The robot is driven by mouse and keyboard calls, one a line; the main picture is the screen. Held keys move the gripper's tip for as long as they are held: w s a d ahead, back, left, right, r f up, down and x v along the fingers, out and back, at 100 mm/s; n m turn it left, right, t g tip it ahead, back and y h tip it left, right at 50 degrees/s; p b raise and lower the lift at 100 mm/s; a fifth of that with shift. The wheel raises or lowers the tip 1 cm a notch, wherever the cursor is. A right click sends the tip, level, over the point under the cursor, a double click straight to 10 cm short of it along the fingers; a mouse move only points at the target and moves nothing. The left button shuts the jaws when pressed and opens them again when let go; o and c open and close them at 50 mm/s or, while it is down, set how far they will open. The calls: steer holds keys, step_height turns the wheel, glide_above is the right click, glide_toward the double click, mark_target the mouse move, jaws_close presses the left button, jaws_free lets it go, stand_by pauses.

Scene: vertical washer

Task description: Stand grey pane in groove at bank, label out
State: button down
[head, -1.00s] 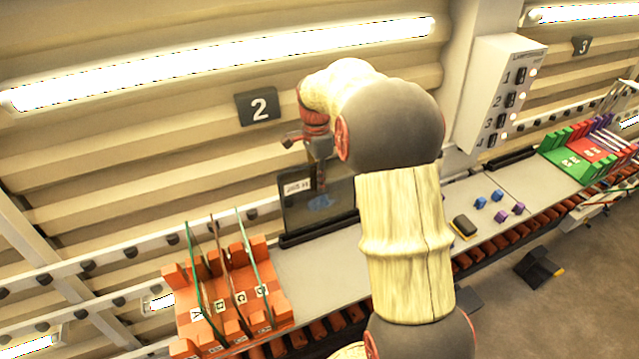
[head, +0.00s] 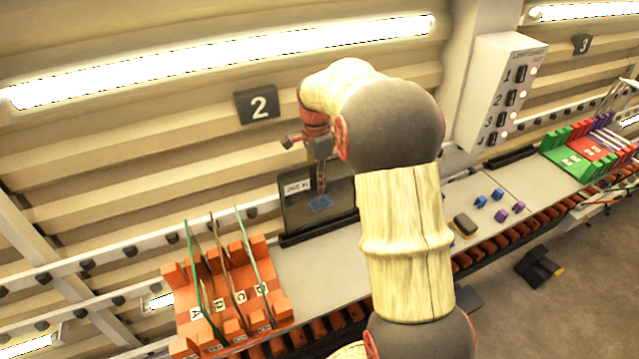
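The dark grey pane (head: 296,213) stands nearly upright against the ribbed wall, its lower edge at a black grooved strip (head: 318,235) on the bench; I cannot tell how deep it sits. Its white label (head: 298,187) faces the camera at the upper left, and a blue patch (head: 321,202) shows lower down. My gripper (head: 322,185) points down at the pane's upper part, with its fingers overlapping the pane in the picture. Whether they are closed on it is too small to tell.
An orange rack (head: 279,305) holding several upright panes stands at left. A dark yellow-edged block (head: 465,225) and several small blue and purple cubes (head: 498,195) lie right of my arm. A white switch box (head: 500,90) hangs above. Green and red racks (head: 580,155) stand far right.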

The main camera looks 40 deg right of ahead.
steer(key=shift+f, duration=0.3)
stand_by(0.6)
steer(key=shift+w, duration=0.15)
stand_by(0.7)
steer(key=c, duration=2.1)
jaws_free()
steer(key=shift+o, duration=0.7)
steer(key=shift+f, duration=0.2)
steer(key=shift+r, duration=0.1)
step_height(320, 180, up, 12)
steer(key=w, duration=0.1)
steer(key=shift+d, duration=0.2)
